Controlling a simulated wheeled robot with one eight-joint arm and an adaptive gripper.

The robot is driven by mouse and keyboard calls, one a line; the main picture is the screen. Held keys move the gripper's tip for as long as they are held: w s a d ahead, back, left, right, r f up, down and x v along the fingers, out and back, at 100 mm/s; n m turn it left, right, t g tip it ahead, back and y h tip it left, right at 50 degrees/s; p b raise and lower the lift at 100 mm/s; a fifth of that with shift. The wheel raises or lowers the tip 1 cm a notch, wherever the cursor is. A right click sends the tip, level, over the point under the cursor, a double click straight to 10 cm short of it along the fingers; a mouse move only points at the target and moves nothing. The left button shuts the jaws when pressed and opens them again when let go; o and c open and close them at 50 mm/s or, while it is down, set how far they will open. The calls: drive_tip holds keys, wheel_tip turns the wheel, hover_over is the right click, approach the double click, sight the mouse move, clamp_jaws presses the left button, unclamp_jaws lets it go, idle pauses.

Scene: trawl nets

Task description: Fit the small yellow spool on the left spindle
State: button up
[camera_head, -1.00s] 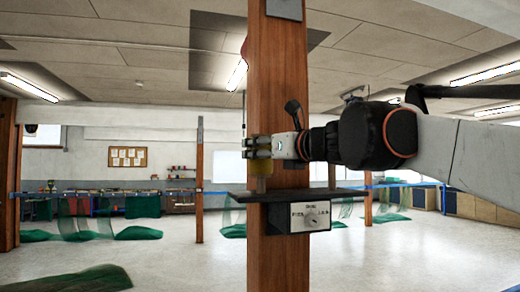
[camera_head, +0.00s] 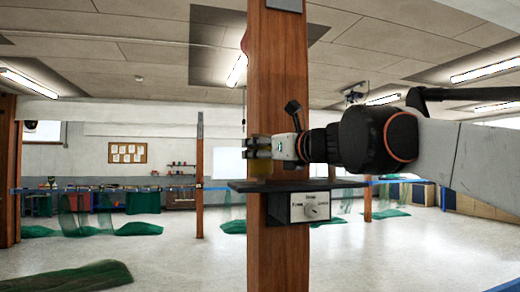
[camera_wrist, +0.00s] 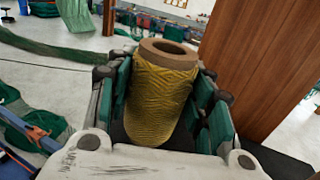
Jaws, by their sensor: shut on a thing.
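The yellow spool (camera_head: 262,170) is wound with yellow twine on a brown tube. In the wrist view the spool (camera_wrist: 155,105) stands roughly upright between the fingers, its hollow top facing the camera. My gripper (camera_head: 259,147) is shut on it, with one finger on each side (camera_wrist: 162,100). The spool's lower end is at or very close to the dark shelf (camera_head: 230,186) on the wooden post. No spindle can be seen, so I cannot tell from these views whether the spool is around one.
The wooden post (camera_head: 277,90) rises right behind the spool and shelf. A white panel with a round knob (camera_head: 310,207) hangs under the shelf. Green nets (camera_head: 80,278) lie on the floor. The floor around the post is otherwise largely clear.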

drive_tip(key=shift+f+b, duration=0.35)
drive_tip(key=shift+f, duration=0.3)
drive_tip(key=o, duration=1.2)
drive_tip(key=v, duration=1.2)
